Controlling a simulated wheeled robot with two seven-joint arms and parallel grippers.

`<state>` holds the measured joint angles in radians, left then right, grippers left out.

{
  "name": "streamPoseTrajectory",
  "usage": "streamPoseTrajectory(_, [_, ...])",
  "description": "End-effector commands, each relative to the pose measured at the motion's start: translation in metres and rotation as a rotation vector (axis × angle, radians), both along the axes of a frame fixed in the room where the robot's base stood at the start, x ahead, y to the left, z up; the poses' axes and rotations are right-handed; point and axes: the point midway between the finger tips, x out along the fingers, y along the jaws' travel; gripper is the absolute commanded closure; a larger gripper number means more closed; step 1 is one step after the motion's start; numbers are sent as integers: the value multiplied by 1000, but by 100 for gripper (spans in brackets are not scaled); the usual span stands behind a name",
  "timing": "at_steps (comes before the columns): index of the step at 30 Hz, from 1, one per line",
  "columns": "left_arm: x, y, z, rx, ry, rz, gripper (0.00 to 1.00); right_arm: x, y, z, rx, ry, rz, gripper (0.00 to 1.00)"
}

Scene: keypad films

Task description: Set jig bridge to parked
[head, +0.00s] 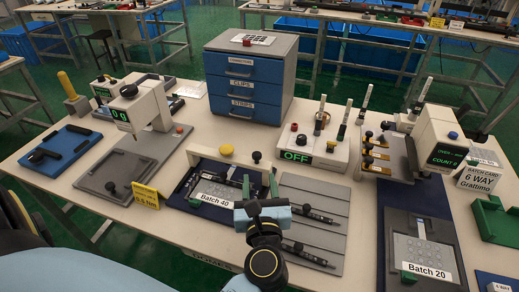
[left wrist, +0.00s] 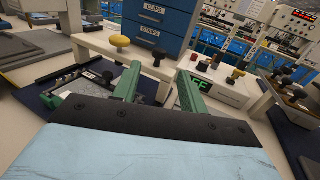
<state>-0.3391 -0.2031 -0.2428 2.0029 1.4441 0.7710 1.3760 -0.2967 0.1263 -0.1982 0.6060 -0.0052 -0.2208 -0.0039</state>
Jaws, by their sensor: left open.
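The jig bridge (head: 240,162) is a pale beam with a yellow knob (head: 227,150) and a black knob (head: 256,157) on top. It stands across the back of the dark blue Batch 40 jig (head: 181,198). In the left wrist view the beam (left wrist: 98,43) runs ahead of the fingers, with the yellow knob (left wrist: 120,41) and black knob (left wrist: 160,56). My left gripper (head: 260,188) is open in front of the bridge. Its green fingers (left wrist: 160,86) are apart, with the black knob beyond the gap; contact cannot be told. My right gripper is not in view.
A box reading OFF (head: 310,150) stands behind and right of the bridge. A blue drawer cabinet (head: 245,85) is behind. A grey tray (head: 318,190) with dark pens lies to the right. A scale (head: 145,103) stands left, and the Batch 20 plate (head: 425,245) far right.

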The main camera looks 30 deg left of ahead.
Motion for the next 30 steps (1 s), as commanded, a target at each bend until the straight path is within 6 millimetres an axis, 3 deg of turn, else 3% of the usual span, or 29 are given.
streamPoseTrajectory(2, [16, 11, 3, 4, -4, 0, 57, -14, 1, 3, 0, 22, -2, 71])
streamPoseTrajectory(5, [34, 24, 3, 5, -4, -1, 57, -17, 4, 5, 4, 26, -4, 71])
streamPoseTrajectory(13, [71, 51, 1, 5, -1, -2, 57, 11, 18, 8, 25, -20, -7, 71])
streamPoseTrajectory(27, [82, 59, 0, 3, 0, -1, 57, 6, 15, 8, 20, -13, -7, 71])
streamPoseTrajectory(30, [82, 59, 0, 3, 0, -1, 69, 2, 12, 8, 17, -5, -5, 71])
